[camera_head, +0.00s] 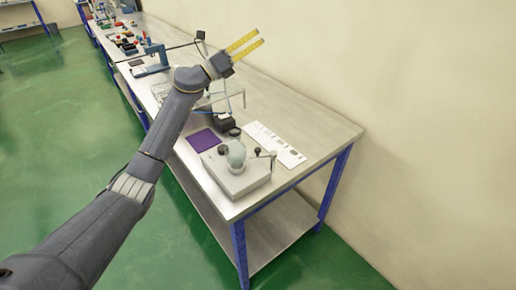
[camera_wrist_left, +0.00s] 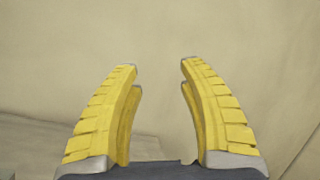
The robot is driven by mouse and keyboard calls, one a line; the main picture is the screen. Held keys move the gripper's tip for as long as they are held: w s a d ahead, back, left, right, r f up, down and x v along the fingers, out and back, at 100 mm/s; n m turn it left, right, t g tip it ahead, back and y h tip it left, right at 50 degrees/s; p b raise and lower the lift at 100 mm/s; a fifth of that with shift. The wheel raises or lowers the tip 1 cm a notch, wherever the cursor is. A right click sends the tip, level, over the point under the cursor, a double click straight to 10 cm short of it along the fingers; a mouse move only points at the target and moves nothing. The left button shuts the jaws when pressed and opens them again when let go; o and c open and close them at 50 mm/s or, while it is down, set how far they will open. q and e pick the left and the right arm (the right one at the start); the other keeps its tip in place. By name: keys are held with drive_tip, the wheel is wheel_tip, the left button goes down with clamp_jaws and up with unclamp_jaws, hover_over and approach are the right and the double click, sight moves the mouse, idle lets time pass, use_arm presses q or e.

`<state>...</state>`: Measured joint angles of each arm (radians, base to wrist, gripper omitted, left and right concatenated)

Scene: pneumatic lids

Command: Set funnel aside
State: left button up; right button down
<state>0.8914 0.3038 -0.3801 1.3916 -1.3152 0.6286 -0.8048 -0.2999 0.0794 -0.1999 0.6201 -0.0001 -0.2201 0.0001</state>
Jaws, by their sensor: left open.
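My left gripper (camera_head: 259,36) is raised above the far side of the bench, its yellow fingers pointing toward the wall. In the left wrist view the two fingers (camera_wrist_left: 158,65) stand well apart with only wall between them, so it is open and empty. A pale, rounded piece (camera_head: 237,153) sits on a white flat-based device (camera_head: 238,177) at the near end of the bench. I cannot tell whether this piece is the funnel. The left gripper is far above and beyond it. My right gripper is not in view.
The long metal bench (camera_head: 310,125) runs along the wall. A purple mat (camera_head: 203,140), a small black device (camera_head: 224,123) and a white printed sheet (camera_head: 275,145) lie near the white device. A blue press-like tool (camera_head: 152,62) stands farther back. The bench's near right corner is clear.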

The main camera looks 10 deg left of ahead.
use_arm(q)
drive_tip(key=s+d+r+m+g, duration=0.1)
drive_tip(key=s+d+m+g, duration=0.4)
drive_tip(key=d, duration=0.3)
drive_tip(key=s+d+m+g, duration=0.4)
drive_tip(key=d+m+g, duration=0.1)
drive_tip(key=d, duration=0.2)
drive_tip(key=s+d+f+m+g+y, duration=0.3)
drive_tip(key=s+f+y, duration=0.2)
drive_tip(key=s+y, duration=0.2)
drive_tip(key=y, duration=1.1)
approach(258, 149)
wheel_tip(258, 149, down, 10)
drive_tip(key=shift+w+r, duration=0.1)
drive_tip(key=shift+o, duration=0.2)
clamp_jaws()
